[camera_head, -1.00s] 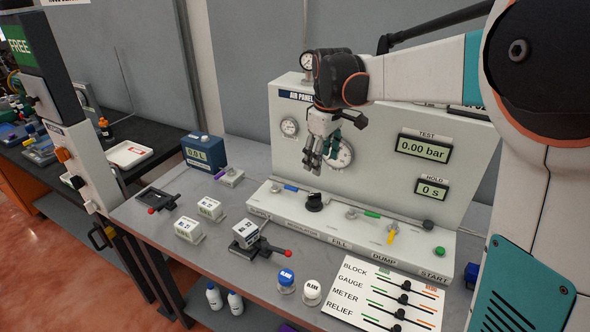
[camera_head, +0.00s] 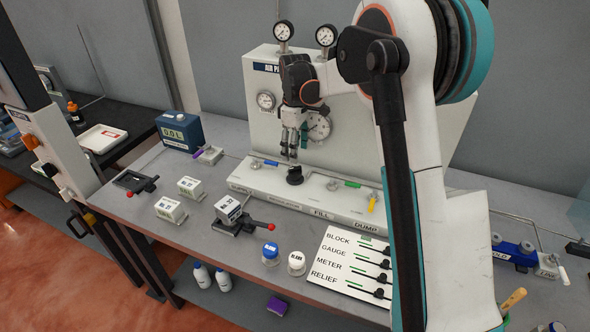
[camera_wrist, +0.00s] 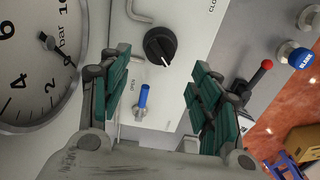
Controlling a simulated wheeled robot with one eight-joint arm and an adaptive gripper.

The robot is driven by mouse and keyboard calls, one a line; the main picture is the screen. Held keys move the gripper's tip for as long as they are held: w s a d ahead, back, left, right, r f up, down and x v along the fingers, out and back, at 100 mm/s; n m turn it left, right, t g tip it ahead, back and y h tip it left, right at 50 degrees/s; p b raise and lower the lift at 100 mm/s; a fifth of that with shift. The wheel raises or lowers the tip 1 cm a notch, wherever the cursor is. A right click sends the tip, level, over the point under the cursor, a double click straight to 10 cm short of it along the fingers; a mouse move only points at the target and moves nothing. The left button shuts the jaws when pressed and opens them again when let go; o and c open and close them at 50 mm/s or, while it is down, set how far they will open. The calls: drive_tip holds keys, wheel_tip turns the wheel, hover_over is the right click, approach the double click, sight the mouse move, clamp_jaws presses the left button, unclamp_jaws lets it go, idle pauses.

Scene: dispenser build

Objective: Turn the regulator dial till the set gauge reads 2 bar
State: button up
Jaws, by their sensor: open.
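The regulator dial (camera_head: 294,176) is a black knob on the sloped ledge of the air panel. It shows in the wrist view (camera_wrist: 160,45) with a white pointer line, seen between and beyond the green finger pads. My gripper (camera_head: 289,157) is open and empty, fingers pointing down just above the dial, apparently not touching it. A large round gauge (camera_head: 319,126) is on the panel behind my gripper, partly covered. A gauge marked in bar fills the left of the wrist view (camera_wrist: 30,75), its needle seeming to point near 0. I cannot read which gauge is the set gauge.
Valves with a blue handle (camera_head: 270,163) and a green handle (camera_head: 352,184) flank the dial on the ledge. A small gauge (camera_head: 265,100) is at the panel's left. A block in a black clamp (camera_head: 229,210) stands in front. My arm hides the panel's right side.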

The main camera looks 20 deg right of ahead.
sight(295, 171)
wheel_tip(295, 171, down, 8)
drive_tip(key=shift+r+b, duration=0.1)
drive_tip(key=shift+b, duration=0.65)
drive_tip(key=c, duration=1)
